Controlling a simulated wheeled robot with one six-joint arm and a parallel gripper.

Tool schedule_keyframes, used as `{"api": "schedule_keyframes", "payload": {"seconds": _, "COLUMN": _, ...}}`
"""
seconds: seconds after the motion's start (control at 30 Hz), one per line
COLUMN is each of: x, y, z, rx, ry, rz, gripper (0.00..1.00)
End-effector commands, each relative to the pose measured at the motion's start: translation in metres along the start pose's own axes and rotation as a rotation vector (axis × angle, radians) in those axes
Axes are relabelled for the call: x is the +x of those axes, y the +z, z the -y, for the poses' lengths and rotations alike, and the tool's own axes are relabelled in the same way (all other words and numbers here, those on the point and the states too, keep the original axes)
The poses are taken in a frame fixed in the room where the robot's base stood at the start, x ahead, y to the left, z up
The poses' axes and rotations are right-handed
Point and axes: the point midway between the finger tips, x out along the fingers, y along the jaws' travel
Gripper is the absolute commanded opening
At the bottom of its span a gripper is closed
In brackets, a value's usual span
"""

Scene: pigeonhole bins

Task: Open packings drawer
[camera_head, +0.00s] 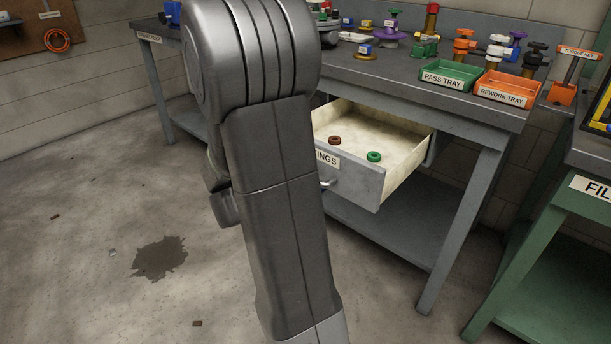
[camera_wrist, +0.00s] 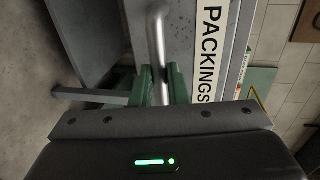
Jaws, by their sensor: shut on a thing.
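The packings drawer (camera_head: 362,181) is a grey drawer under the workbench, pulled out, with its pale inside showing. A brown ring (camera_head: 334,140) and a green ring (camera_head: 374,156) lie in it. Its label (camera_wrist: 209,52) reads PACKINGS in the wrist view; my arm covers part of it in the head view. The metal bar handle (camera_wrist: 157,38) is on the drawer front, and its end also shows in the head view (camera_head: 328,183). My gripper (camera_wrist: 161,84) has green fingers shut on the handle. In the head view the gripper is hidden behind my arm.
The grey workbench (camera_head: 480,110) holds a green pass tray (camera_head: 450,76), an orange rework tray (camera_head: 507,89) and several valves. A lower shelf (camera_head: 415,225) lies beneath the drawer. A green bench (camera_head: 560,235) stands at right. The floor at left is open, with a dark stain (camera_head: 159,257).

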Motion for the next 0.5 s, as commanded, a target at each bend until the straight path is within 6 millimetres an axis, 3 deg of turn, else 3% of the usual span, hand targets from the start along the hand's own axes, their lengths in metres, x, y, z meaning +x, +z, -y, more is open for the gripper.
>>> {"api": "schedule_keyframes", "payload": {"seconds": 0.2, "x": 0.0000, "y": -0.0001, "z": -0.0004, "rx": 0.000, "ry": 0.001, "rz": 0.000, "gripper": 0.00}}
{"api": "schedule_keyframes", "payload": {"seconds": 0.23, "x": 0.0000, "y": -0.0001, "z": -0.0004, "rx": 0.000, "ry": 0.001, "rz": 0.000, "gripper": 0.18}}
{"api": "schedule_keyframes", "payload": {"seconds": 0.3, "x": 0.0001, "y": -0.0001, "z": -0.0003, "rx": 0.000, "ry": 0.001, "rz": 0.000, "gripper": 0.32}}
{"api": "schedule_keyframes", "payload": {"seconds": 0.33, "x": 0.0001, "y": -0.0001, "z": -0.0003, "rx": 0.000, "ry": 0.001, "rz": 0.000, "gripper": 0.36}}
{"api": "schedule_keyframes", "payload": {"seconds": 0.5, "x": 0.0002, "y": -0.0001, "z": -0.0002, "rx": 0.000, "ry": 0.001, "rz": 0.000, "gripper": 0.36}}
